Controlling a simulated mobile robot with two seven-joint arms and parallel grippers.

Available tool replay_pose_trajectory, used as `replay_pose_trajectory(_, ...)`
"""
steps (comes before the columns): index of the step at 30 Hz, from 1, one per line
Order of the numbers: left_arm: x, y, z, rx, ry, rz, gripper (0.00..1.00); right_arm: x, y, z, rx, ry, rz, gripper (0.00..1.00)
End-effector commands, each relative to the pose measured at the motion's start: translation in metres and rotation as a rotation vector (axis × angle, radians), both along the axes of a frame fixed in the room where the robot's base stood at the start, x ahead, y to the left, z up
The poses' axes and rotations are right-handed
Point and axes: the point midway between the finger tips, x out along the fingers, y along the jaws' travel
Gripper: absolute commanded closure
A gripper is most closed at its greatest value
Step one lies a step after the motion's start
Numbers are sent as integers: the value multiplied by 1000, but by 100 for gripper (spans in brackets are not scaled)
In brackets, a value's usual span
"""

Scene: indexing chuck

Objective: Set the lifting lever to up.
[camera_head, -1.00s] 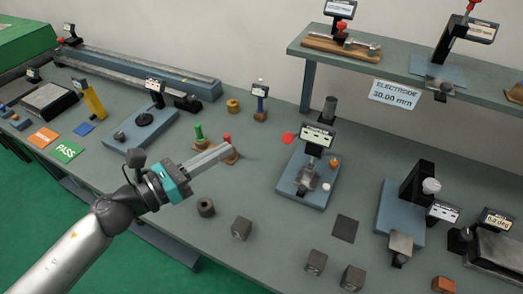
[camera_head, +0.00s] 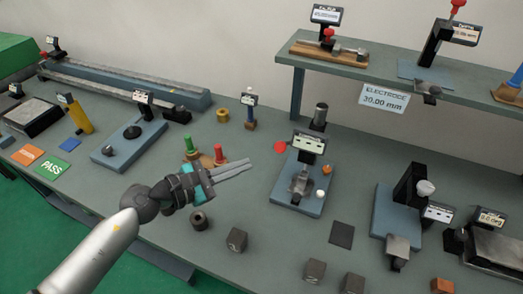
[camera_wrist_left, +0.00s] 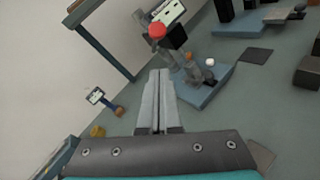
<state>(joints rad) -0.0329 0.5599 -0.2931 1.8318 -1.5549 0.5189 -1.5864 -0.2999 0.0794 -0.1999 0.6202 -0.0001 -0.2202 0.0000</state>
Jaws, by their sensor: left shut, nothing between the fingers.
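The indexing device stands on a blue base plate (camera_head: 289,196) mid-table, with a small display (camera_head: 309,143), a grey metal chuck part (camera_head: 301,180), an orange knob (camera_head: 327,169) and a white knob (camera_head: 319,195). A red round knob (camera_head: 280,147) shows at its back left; the wrist view shows this red ball (camera_wrist_left: 157,30) by the display. I cannot tell which part is the lifting lever. My left gripper (camera_head: 250,164) is shut and empty, left of the device and apart from it. In the wrist view its fingers (camera_wrist_left: 160,73) point towards the device. My right gripper is out of view.
Green and red pegs (camera_head: 218,154) stand just behind my left gripper. A dark ring (camera_head: 198,221) and dark blocks (camera_head: 237,239) lie in front. A shelf (camera_head: 380,75) overhangs the back right. A black-columned device (camera_head: 409,190) stands to the right.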

Motion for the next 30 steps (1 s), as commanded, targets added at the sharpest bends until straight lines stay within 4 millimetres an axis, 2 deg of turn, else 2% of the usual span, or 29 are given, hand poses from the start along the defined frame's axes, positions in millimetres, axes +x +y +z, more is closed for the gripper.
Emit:
replay_pose_trajectory(3, 16, -18, -2, -4, -1, 0, 100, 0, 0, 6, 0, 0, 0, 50)
replay_pose_trajectory(6, 18, -28, 7, -2, -1, 0, 100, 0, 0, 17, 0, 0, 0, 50)
replay_pose_trajectory(12, 23, -43, 14, -1, 0, 0, 100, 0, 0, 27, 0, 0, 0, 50)
replay_pose_trajectory(26, 25, -48, 14, -1, 1, 0, 100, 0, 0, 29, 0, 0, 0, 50)
replay_pose_trajectory(30, 30, -48, 26, 2, -2, 1, 100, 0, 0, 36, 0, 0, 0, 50)
